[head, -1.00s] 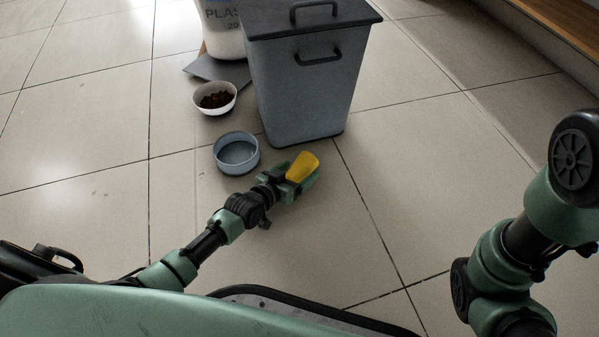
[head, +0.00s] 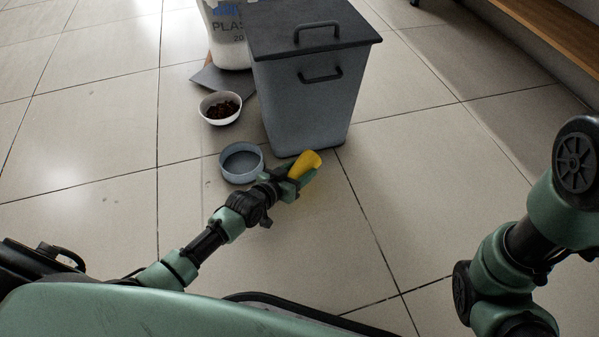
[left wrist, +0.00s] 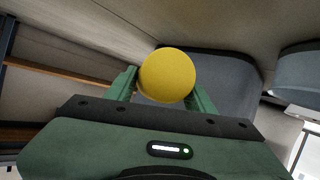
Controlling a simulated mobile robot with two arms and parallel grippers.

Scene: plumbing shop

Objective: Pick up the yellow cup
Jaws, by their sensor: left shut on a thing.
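The yellow cup (head: 308,163) is held in my left gripper (head: 295,172), which is shut on it. In the head view the cup is tilted, just in front of the grey bin's base. In the left wrist view the cup's round yellow end (left wrist: 167,76) shows between the two green fingers (left wrist: 165,92). The gap between cup and floor is hard to judge. My right arm shows at the right of the head view, but its gripper is out of view.
A grey lidded bin (head: 305,95) stands behind the cup. A blue-grey round bowl (head: 241,163) is just left of my left gripper. A white bowl of brown bits (head: 220,108) and a white bucket (head: 229,42) are farther back. The tiled floor to the right is clear.

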